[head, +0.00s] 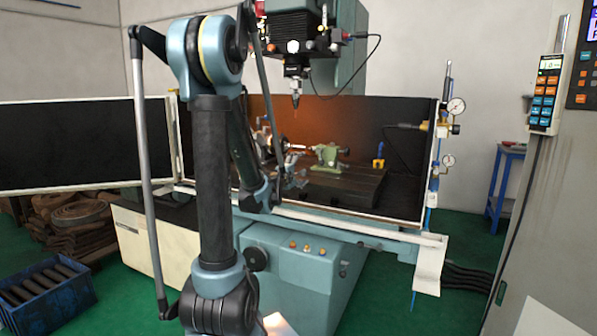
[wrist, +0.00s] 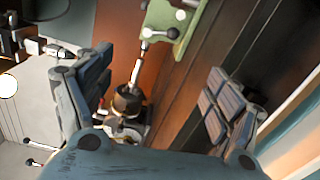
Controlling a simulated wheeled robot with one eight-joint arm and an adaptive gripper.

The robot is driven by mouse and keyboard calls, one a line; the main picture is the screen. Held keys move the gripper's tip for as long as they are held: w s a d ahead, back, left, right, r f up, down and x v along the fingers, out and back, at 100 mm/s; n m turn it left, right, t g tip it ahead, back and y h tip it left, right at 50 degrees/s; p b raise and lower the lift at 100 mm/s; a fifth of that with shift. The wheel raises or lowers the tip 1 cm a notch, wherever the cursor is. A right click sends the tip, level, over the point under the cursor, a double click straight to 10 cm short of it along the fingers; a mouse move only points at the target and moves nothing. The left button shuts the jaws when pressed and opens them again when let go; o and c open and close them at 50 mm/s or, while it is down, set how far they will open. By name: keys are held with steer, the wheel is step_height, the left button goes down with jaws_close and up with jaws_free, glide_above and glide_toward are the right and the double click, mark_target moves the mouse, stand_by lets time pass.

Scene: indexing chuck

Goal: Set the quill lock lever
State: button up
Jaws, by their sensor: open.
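The green tailstock (head: 328,155) stands on the dark machine table in the head view. It also shows at the top of the wrist view (wrist: 182,42). A short lever with a dark ball end (wrist: 173,33) and a pale round knob (wrist: 181,14) show on it. I cannot tell for sure which is the quill lock lever. My gripper (wrist: 158,95) is open, its two fingers wide apart with nothing held between them. The tailstock lies beyond the fingertips, apart from them. In the head view my gripper (head: 290,183) is small, left of the tailstock.
A chuck (wrist: 128,103) and a shiny bar (wrist: 139,68) lie beyond and between my fingers. The machine spindle (head: 295,85) hangs above the table. The dark table (head: 345,188) has bare room right of the tailstock. A blue-and-yellow item (head: 378,160) stands near the back wall.

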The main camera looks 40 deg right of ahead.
steer(key=shift+a, duration=0.15)
steer(key=v, duration=1.1)
steer(key=shift+s+a, duration=0.15)
steer(key=shift+a, duration=0.2)
steer(key=shift+c, duration=0.5)
